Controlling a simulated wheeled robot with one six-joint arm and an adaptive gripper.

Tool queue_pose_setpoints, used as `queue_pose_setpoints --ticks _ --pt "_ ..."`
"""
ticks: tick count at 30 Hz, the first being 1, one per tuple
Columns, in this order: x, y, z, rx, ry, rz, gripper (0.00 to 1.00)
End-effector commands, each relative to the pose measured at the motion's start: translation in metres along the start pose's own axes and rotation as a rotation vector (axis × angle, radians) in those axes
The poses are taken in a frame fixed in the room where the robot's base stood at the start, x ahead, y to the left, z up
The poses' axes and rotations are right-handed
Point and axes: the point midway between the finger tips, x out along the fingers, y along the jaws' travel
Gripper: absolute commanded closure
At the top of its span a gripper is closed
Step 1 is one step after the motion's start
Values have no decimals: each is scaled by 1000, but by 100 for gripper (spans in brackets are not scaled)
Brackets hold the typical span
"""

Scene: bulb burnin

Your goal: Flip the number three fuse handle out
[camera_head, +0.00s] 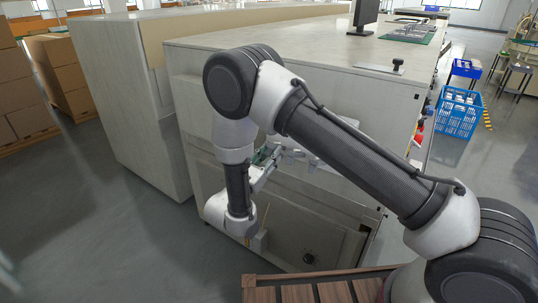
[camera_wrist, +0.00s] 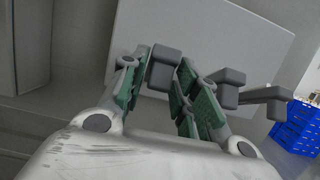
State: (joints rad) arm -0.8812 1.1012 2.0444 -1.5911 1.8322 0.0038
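My gripper (camera_wrist: 162,72) has green-sided fingers and shows large in the wrist view. A second grey handle (camera_wrist: 229,78) stands just right of the right finger, and a third (camera_wrist: 265,95) is farther right. No numbers are readable on them. In the head view my gripper (camera_head: 268,158) is near the end panel of the pale cabinet, partly behind my arm.
The pale cabinet (camera_head: 185,75) fills the middle of the head view, with a longer unit (camera_head: 105,70) to its left. Blue crates (camera_head: 459,110) stand on the floor at right. Cardboard boxes (camera_head: 20,95) are stacked at left. Open floor (camera_head: 90,210) lies at lower left.

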Motion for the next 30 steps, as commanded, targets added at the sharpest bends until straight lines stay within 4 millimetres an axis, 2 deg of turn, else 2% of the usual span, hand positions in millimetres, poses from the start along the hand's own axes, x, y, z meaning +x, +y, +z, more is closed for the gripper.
queue_pose_setpoints --ticks 10,13,17,24,30 --pt "-3 1 2 1 -3 5 59" --pt "-10 2 2 2 -3 7 59" --pt "-33 2 2 2 -3 10 59" --pt "-87 2 1 2 -3 8 59" --pt "-114 1 0 1 -3 5 59"
